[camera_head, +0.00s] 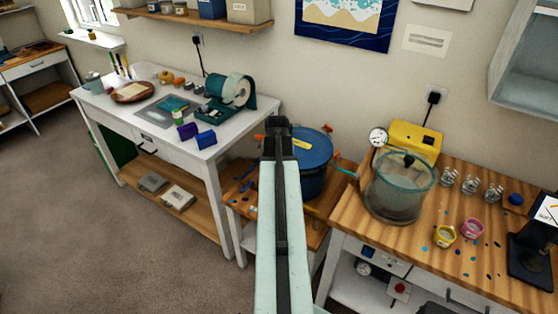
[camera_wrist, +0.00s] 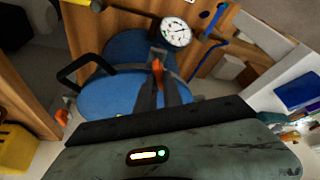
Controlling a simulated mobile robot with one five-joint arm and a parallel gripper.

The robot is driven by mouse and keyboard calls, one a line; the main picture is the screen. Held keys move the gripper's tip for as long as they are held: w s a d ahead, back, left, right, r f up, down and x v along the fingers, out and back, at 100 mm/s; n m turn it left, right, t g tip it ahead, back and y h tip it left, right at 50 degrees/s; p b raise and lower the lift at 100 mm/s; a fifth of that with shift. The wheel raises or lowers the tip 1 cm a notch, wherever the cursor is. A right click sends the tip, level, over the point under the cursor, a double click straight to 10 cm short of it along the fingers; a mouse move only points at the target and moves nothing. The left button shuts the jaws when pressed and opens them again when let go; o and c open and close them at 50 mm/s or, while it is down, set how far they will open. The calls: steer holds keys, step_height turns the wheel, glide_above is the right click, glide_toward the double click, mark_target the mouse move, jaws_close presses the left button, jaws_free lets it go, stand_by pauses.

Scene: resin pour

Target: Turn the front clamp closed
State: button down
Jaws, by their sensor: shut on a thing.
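The blue pressure pot (camera_head: 318,172) stands on a low wooden bench, and my arm hides its left part in the head view. The wrist view shows its blue lid and body (camera_wrist: 119,92) close up, with a black lid handle (camera_wrist: 85,68). An orange clamp piece (camera_wrist: 158,74) lies between the dark fingers of my gripper (camera_wrist: 158,84), near the lid's rim. My gripper is shut on it. In the head view the dark end of my gripper (camera_head: 279,138) is at the pot's left side; its fingertips are hidden there. Another orange clamp (camera_head: 327,128) shows at the lid's back.
A round gauge (camera_wrist: 175,33) is close beyond the fingertips. A glass chamber (camera_head: 398,190) and yellow pump (camera_head: 413,139) stand on the right bench. The white table (camera_head: 140,105) is at left. The floor (camera_head: 70,220) at left is clear.

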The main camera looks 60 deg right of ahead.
steer(key=m+g, duration=0.2)
steer(key=m, duration=0.3)
steer(key=shift+w+m, duration=0.15)
steer(key=shift+m, duration=0.25)
steer(key=shift+a+m+g, duration=0.1)
steer(key=shift+m+g, duration=0.2)
steer(key=c, duration=1.5)
jaws_free()
steer(key=p+v, duration=0.7)
steer(key=shift+a+r, duration=0.25)
steer(key=shift+r, duration=0.05)
